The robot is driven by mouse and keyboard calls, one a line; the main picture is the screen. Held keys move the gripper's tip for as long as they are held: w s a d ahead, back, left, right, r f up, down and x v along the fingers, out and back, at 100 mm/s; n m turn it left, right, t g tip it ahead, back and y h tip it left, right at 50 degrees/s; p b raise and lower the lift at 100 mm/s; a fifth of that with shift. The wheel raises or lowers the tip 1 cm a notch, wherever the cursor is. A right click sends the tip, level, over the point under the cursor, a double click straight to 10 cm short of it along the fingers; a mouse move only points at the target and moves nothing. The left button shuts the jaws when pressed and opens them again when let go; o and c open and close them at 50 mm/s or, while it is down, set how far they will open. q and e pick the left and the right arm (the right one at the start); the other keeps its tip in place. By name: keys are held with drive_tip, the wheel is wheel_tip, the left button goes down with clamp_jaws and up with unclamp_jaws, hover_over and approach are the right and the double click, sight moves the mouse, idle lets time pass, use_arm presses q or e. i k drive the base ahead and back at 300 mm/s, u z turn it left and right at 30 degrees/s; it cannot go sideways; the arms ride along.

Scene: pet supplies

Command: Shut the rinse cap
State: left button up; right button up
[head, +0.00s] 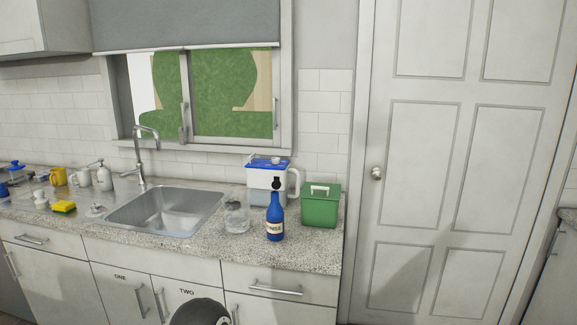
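The rinse bottle (275,219) stands upright on the right part of the granite counter. It is blue with a pale label reading RINSE. Its black cap (276,184) sits at the top of the neck and looks raised, but it is too small to tell its exact position. Neither of my grippers is in view.
A white container with a blue lid (268,164) stands behind the bottle, and a green box (320,205) stands to its right. A clear glass jar (237,217) is to its left, beside the sink (166,211). Mugs and a yellow sponge (63,206) are farther left. The counter before the bottle is clear.

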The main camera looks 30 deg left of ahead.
sight(276, 184)
drive_tip(key=z, duration=0.1)
drive_tip(key=i, duration=1.25)
drive_tip(key=u, duration=2.2)
drive_tip(key=k, duration=0.9)
drive_tip(key=u, duration=0.25)
drive_tip(key=i, duration=0.9)
drive_tip(key=z, duration=0.15)
